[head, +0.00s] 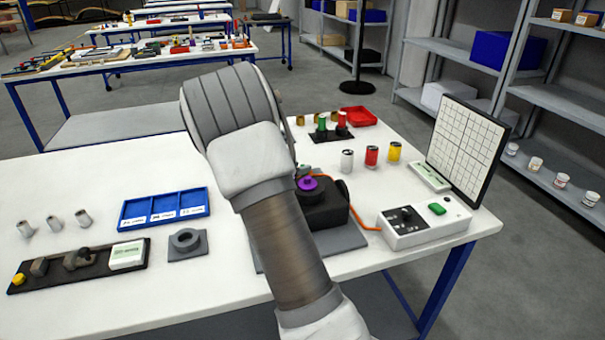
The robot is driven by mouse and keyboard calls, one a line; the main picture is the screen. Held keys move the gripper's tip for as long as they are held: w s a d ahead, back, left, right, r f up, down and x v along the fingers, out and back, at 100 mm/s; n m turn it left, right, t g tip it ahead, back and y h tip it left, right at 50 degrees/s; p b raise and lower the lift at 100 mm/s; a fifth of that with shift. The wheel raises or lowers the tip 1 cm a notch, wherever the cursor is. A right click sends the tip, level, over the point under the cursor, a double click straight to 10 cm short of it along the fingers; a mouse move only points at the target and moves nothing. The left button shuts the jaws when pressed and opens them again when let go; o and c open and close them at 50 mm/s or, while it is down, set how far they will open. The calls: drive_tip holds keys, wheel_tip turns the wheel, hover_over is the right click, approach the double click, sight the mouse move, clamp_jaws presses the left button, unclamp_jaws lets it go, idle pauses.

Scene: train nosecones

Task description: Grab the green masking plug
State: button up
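A small green plug-like piece (321,123) stands on a black block (333,135) at the back of the white table, just right of my arm. A red piece (341,120) of similar shape stands beside it on the same block. My arm rises through the middle of the view and covers the table's centre. The fingers of my gripper do not show, so I cannot see whether they hold anything.
A red tray (358,117) lies behind the block. White, red and yellow cans (371,156) stand in front of it. A white control box (424,222) and an upright grid board (468,148) are at right. A blue tray (163,208) is at left.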

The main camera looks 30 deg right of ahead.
clamp_jaws()
